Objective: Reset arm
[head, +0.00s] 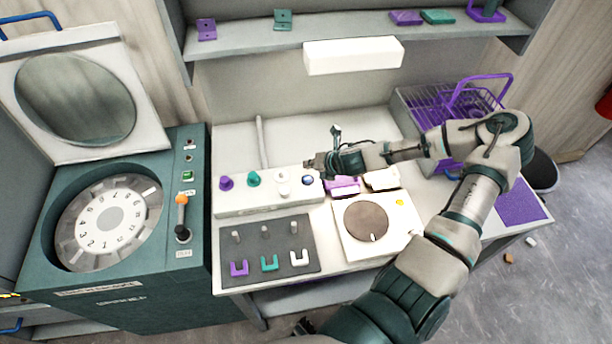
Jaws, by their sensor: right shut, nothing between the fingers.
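My right arm reaches in from the lower right over the white workbench. My right gripper (312,163) is shut and empty, just above the right end of the white control box (245,203). The box carries a purple knob (226,183), a teal knob (254,178), a white knob (282,185) and a dark blue button (307,180). The gripper's tips are close to the button; I cannot tell whether they touch it. A small dark edge at the bottom of the view may belong to my left arm, but no left gripper shows.
A teal machine with a numbered dial (108,222) and open lid stands left. A dark mat (268,249) and a plate with a brown disc (366,221) lie in front. A purple wire basket (450,105) stands back right. A shelf (250,40) runs above.

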